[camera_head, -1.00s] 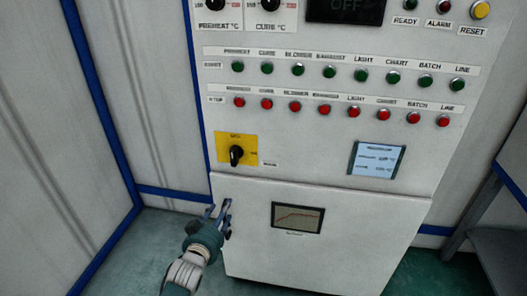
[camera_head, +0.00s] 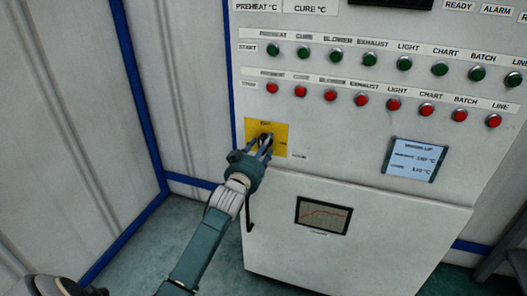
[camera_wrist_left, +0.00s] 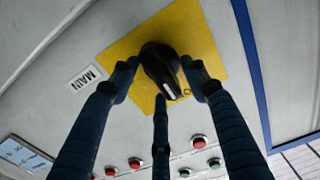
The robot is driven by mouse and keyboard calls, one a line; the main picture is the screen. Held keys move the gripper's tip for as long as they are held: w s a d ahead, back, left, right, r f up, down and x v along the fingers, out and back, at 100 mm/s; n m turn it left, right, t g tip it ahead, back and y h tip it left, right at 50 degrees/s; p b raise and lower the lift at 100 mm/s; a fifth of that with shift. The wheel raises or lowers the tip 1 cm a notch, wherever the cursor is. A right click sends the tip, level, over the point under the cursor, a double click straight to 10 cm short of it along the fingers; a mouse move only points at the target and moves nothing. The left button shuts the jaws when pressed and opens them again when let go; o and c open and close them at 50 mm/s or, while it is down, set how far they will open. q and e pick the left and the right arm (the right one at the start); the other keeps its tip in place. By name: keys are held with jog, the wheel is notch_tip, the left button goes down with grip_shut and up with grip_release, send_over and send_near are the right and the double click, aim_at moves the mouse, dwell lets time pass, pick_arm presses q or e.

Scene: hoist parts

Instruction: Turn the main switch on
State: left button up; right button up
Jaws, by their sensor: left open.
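The main switch is a black rotary knob on a yellow plate (camera_head: 281,147) at the lower left of the control panel. In the left wrist view the black knob (camera_wrist_left: 161,66) with a white pointer mark stands out from the yellow plate (camera_wrist_left: 203,45), and a label reading "MAIN" (camera_wrist_left: 86,77) is beside it. My left gripper (camera_head: 263,148) is at the switch. Its dark fingers (camera_wrist_left: 161,85) are open around the knob, on either side, with a third below. In the head view the gripper partly hides the knob. My right gripper is not in view.
Rows of green buttons (camera_head: 370,59) and red buttons (camera_head: 361,100) lie above the switch. A small blue-white display (camera_head: 415,160) is to the right. A cabinet door with a chart screen (camera_head: 323,215) is below, with a dark handle (camera_head: 250,212) at its left edge.

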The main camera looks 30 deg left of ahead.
pick_arm(q)
jog(key=shift+w, duration=0.3)
grip_shut()
